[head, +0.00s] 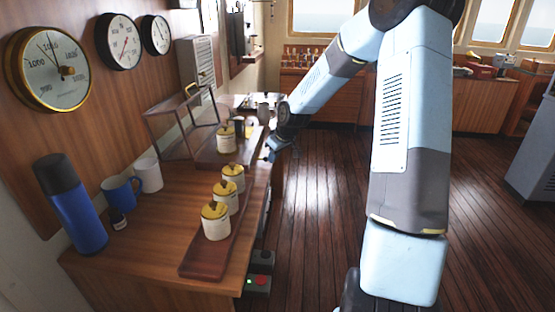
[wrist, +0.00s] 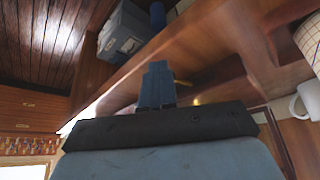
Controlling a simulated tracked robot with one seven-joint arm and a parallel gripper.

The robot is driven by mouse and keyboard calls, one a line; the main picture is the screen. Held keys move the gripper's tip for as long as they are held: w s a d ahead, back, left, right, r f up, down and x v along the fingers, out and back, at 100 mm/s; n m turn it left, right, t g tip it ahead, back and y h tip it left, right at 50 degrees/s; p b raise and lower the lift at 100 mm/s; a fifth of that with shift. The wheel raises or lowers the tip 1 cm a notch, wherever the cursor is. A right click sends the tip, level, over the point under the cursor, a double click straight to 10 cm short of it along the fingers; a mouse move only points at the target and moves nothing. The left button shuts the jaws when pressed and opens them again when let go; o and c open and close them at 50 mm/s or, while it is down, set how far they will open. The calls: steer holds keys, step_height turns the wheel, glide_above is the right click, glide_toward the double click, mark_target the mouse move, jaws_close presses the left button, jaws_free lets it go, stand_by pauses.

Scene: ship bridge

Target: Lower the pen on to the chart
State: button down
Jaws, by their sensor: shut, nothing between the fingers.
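My gripper (wrist: 157,84) is shut and empty in the wrist view, its two fingers together in front of a wooden edge. In the head view my gripper (head: 271,153) is at the far right edge of the wooden counter, small and partly hidden by my arm. A cream curved surface with faint grid lines (wrist: 309,42) is cut off at the right of the wrist view; I cannot tell whether it is the chart. I cannot make out a pen in either view.
The counter (head: 150,245) holds several yellow-lidded jars (head: 216,222) on wooden trays, a blue flask (head: 70,205), a blue mug (head: 120,193), a white mug (head: 148,175) and an open frame (head: 185,115). Gauges hang above. The floor (head: 320,205) to the right is clear.

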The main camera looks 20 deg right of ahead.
steer(key=shift+w+a, duration=0.15)
steer(key=shift+w, duration=0.15)
steer(key=shift+a, duration=0.1)
steer(key=shift+s+a, duration=0.4)
steer(key=shift+a, duration=0.3)
steer(key=shift+d, duration=0.15)
steer(key=shift+s, duration=0.15)
